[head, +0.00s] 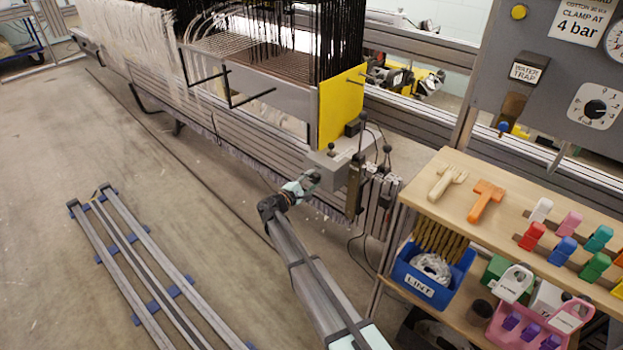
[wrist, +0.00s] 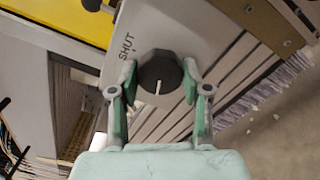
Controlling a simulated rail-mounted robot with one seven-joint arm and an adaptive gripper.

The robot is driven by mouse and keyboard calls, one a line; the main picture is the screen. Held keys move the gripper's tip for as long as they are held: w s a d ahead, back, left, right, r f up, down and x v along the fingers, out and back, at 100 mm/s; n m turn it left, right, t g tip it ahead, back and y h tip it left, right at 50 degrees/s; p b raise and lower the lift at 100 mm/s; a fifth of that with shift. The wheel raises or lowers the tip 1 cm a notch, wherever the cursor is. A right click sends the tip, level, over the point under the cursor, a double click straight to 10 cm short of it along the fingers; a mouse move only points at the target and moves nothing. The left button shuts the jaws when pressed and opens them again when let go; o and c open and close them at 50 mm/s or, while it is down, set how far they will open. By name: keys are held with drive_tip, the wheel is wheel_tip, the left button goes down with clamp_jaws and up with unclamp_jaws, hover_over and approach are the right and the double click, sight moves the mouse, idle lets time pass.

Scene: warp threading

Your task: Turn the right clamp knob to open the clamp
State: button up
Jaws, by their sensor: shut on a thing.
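The right clamp knob (wrist: 160,68) is a dark round knob with a white pointer line, on a light grey plate (wrist: 175,25). The word SHUT is printed on the plate to the knob's upper left. In the wrist view the white line points down the picture, away from that word. My gripper (wrist: 160,80) has its two green-padded fingers on either side of the knob, shut on it. In the head view my gripper (head: 304,183) reaches the grey clamp housing (head: 325,164) at the loom's right end; the knob is hidden there.
A yellow panel (head: 340,108) stands just above the housing. A wooden shelf (head: 450,205) with combs, coloured clips and bins is to the right. Metal rails (head: 150,265) on blue blocks lie on the floor at left. The floor between is clear.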

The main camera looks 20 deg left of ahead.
idle(0.4)
drive_tip(key=o, duration=1.2)
drive_tip(key=shift+w, duration=0.1)
drive_tip(key=shift+c, duration=0.2)
drive_tip(key=shift+s, duration=0.2)
drive_tip(key=v, duration=1.1)
drive_tip(key=shift+s+a, duration=0.15)
drive_tip(key=shift+s, duration=0.2)
